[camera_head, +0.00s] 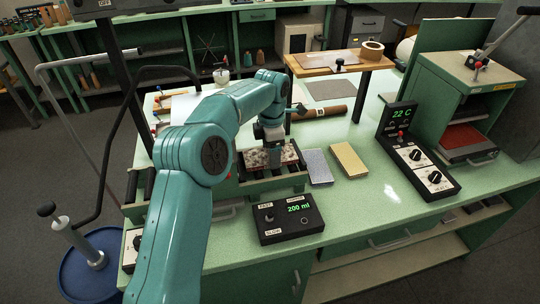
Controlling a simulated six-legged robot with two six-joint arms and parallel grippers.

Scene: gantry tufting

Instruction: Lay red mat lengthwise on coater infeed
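A mottled reddish and pale mat (254,158) lies on the green-framed roller bed of the coater (262,186), its long side running left to right. I take it to be the red mat. My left gripper (276,158) points down at the right-hand part of this mat, touching or just above it. My forearm and the gripper body hide part of the mat and the coater's left side, and the fingers are too small to tell if they grip. My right gripper is not in view.
A grey mat (318,167) and a yellow mat (349,160) lie right of the coater. A control box reading 200 ml (288,218) stands in front. A temperature controller (418,160) and a green press with a red plate (464,138) stand right. A wooden stand (338,66) is behind.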

